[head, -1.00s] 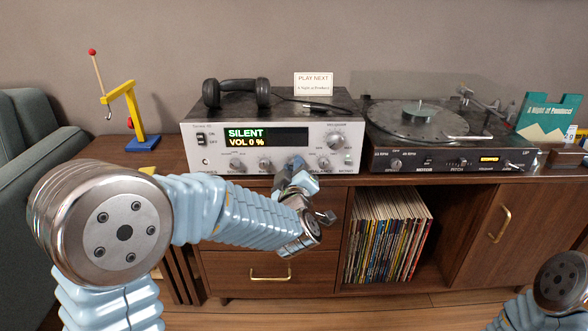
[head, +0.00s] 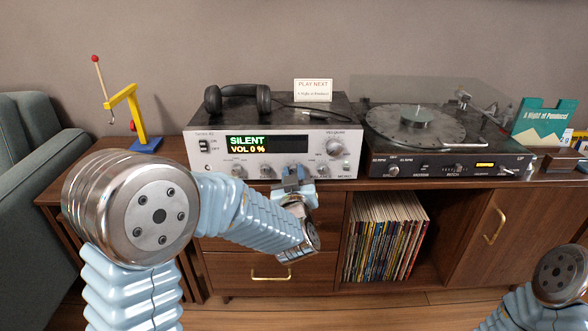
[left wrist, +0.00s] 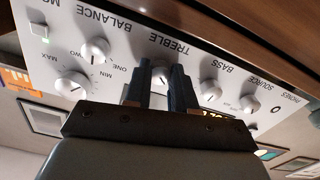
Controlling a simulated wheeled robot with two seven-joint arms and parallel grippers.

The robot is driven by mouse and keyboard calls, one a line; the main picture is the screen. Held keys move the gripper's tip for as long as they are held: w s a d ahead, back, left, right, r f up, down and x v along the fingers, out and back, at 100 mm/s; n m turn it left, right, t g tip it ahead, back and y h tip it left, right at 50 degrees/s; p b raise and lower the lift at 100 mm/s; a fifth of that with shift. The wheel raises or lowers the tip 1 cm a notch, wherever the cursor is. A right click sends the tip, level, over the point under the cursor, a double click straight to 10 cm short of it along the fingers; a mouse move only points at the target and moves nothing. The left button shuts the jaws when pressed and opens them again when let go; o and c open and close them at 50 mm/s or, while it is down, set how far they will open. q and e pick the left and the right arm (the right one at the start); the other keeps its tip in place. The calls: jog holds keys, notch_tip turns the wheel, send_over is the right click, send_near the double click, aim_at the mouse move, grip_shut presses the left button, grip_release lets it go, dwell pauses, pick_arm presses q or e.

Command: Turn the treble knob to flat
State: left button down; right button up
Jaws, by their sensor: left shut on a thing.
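The receiver (head: 208,160) is a silver-fronted unit on the cabinet, with a lit display reading SILENT, VOL 0 % and a row of knobs. In the left wrist view, which is upside down, the treble knob (left wrist: 160,75) is a small pale knob by the TREBLE label, between the two dark fingers. My left gripper (left wrist: 161,72) is shut on it; in the head view my left gripper (head: 293,170) covers that knob. The knob's pointer and scale marks are hidden or too small to read. My right gripper is out of view.
The balance knob (left wrist: 96,51) and bass knob (left wrist: 210,90) flank the treble knob closely. Headphones (head: 240,98) and a PLAY NEXT card (head: 313,90) are on the receiver. A turntable (head: 385,128) stands to its right, a yellow crane toy (head: 132,100) to its left.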

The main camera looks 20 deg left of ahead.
pick_arm(q)
jog(key=m+p, duration=0.3)
jog(key=m, duration=0.2)
jog(key=shift+r+m, duration=0.1)
jog(key=shift+m, duration=0.2)
jog(key=shift+m+p, duration=1.35)
jog(key=shift+m, duration=0.75)
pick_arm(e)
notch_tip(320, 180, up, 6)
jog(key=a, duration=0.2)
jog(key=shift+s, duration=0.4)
pick_arm(q)
jog(key=c, duration=0.9)
grip_release()
jog(key=shift+c, duration=0.2)
